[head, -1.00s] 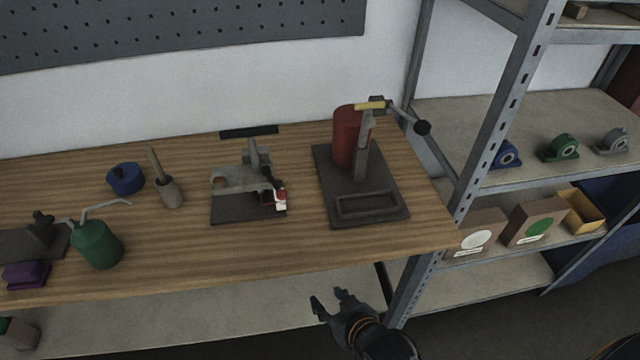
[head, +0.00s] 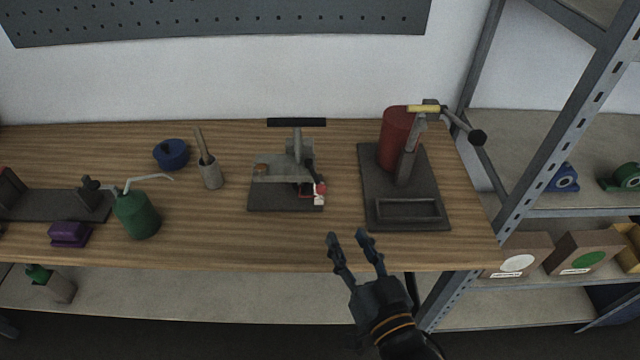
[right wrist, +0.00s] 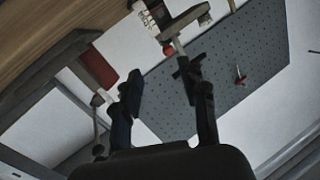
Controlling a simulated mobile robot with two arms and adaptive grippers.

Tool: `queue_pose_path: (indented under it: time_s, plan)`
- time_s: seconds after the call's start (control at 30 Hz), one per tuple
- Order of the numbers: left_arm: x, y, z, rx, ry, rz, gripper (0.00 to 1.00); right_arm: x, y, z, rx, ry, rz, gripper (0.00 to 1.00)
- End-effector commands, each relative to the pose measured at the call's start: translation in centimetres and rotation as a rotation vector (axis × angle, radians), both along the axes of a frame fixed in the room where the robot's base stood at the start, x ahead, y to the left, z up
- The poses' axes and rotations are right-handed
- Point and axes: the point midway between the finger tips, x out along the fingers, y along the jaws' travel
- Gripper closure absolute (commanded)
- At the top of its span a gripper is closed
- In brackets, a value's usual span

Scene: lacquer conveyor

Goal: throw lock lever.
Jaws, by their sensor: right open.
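A grey clamp fixture (head: 268,170) on a dark base stands on the bench in the middle of the head view. It has a black crossbar (head: 296,122) on top and a short dark lever (head: 310,172) at its right side, by a small red and white part (head: 319,192). Part of the fixture shows at the top of the right wrist view (right wrist: 178,24). My right gripper (head: 347,236) is open and empty, in front of the fixture and to its right, near the bench's front edge. Its two spread fingers also show in the right wrist view (right wrist: 160,76). My left gripper is out of view.
A press with a red cylinder (head: 398,135), a dark base and a black-knobbed handle (head: 477,137) stands to the right. A green oil can (head: 136,214), a brush pot (head: 211,175) and a blue round item (head: 171,153) are left. A metal shelf post (head: 556,130) rises at right.

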Motion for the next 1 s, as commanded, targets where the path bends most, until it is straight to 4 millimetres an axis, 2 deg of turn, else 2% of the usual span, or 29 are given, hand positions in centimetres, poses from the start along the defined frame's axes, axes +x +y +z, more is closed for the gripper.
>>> queue_pose_path:
  time_s: [0.1, 0.27, 0.7, 0.83, 1.0]
  plan:
    - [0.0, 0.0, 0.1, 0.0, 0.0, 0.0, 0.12, 0.2, 0.6, 1.0, 0.025, -0.042, 0.009, 0.57]
    - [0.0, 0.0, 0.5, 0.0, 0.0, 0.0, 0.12, 1.7, 1.2, 1.2, 0.026, -0.048, 0.009, 0.57]
    - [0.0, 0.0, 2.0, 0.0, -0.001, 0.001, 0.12, 10.0, 4.2, 1.3, 0.025, -0.045, 0.009, 0.57]
    - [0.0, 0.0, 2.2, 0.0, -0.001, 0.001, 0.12, 11.7, 4.8, 1.1, 0.027, -0.044, 0.009, 0.57]
    - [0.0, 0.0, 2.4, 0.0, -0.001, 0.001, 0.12, 12.8, 5.2, 1.0, 0.025, -0.043, 0.009, 0.57]
